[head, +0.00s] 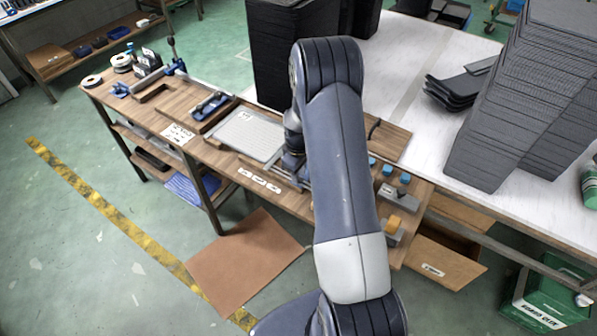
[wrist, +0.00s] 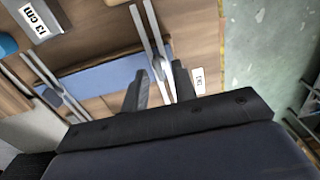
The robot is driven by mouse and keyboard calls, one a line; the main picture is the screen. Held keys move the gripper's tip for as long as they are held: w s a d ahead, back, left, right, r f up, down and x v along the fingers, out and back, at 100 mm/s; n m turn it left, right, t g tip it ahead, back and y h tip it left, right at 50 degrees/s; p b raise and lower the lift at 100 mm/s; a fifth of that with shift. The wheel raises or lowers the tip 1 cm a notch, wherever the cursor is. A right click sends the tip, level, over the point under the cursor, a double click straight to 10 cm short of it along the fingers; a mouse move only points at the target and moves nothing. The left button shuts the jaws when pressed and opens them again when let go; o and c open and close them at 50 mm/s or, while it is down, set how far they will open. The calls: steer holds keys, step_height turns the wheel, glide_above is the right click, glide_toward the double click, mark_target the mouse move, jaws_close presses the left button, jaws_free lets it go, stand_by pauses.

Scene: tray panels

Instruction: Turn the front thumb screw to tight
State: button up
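In the wrist view my gripper (wrist: 159,68) reaches in from below with its two dark fingers apart. A similar metal piece (wrist: 52,96) lies on a second pair of rails to the left. A blue-grey plate (wrist: 105,75) spans between the rails. In the head view my arm hides most of this spot and the fingertips.
A wooden workbench (head: 222,160) carries a grey panel (head: 245,134), blue clamps and blocks. Tall dark tray stacks (head: 525,100) stand on the white table behind. A brown mat (head: 247,262) lies on the green floor, which is open at left.

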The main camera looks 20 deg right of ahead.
steer(key=shift+c, duration=0.6)
jaws_close()
steer(key=shift+m+b, duration=0.3)
steer(key=shift+b, duration=0.05)
steer(key=m+b, duration=0.2)
steer(key=shift+f+m+b, duration=0.2)
steer(key=shift+m+b, duration=0.15)
steer(key=shift+m, duration=0.05)
steer(key=m+b, duration=0.2)
steer(key=m, duration=0.1)
steer(key=shift+w+d+m, duration=0.1)
steer(key=shift+d+m, duration=0.05)
steer(key=shift+m, duration=0.15)
steer(key=m+b, duration=0.2)
steer(key=m, duration=0.3)
steer(key=shift+d+r+b, duration=0.1)
steer(key=shift+r+b, duration=0.05)
steer(key=shift+b, duration=0.25)
steer(key=m+b, duration=0.1)
steer(key=m, duration=0.5)
steer(key=shift+r, duration=0.1)
